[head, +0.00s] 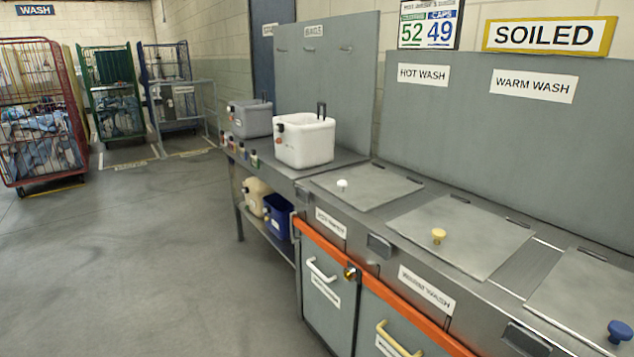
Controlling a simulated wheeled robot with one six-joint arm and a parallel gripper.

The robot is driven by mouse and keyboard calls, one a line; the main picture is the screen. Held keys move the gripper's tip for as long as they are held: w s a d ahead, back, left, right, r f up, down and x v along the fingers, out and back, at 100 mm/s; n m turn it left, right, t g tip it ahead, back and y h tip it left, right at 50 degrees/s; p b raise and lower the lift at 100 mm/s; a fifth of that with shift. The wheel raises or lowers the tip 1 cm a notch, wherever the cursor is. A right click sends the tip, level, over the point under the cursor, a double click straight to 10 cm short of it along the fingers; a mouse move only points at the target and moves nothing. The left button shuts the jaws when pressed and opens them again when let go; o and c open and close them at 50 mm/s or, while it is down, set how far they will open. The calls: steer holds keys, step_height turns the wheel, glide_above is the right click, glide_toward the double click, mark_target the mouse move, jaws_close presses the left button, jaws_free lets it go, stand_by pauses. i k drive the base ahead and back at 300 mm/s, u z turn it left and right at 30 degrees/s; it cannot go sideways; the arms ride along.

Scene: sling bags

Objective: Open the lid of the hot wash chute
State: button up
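The nearest match for the hot wash chute is the leftmost lid (375,187) in the steel counter. It is a flat grey square with a white knob (342,185) near its front edge, and it lies shut. The HOT WASH sign (423,74) is on the grey back panel roughly above it. A small label (331,222) is on the counter front below this lid; its lettering is hard to read. My gripper is not in view.
A lid with a yellow knob (438,235) is under the WARM WASH sign (532,85), and one with a blue knob (620,330) is at right; both are shut. A white tub (304,139) stands just left of the first lid. Open floor (150,260) lies left.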

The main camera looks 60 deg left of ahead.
mark_target(367, 188)
steer(key=u, duration=2.25)
steer(key=i, duration=2.3)
steer(key=z, duration=0.35)
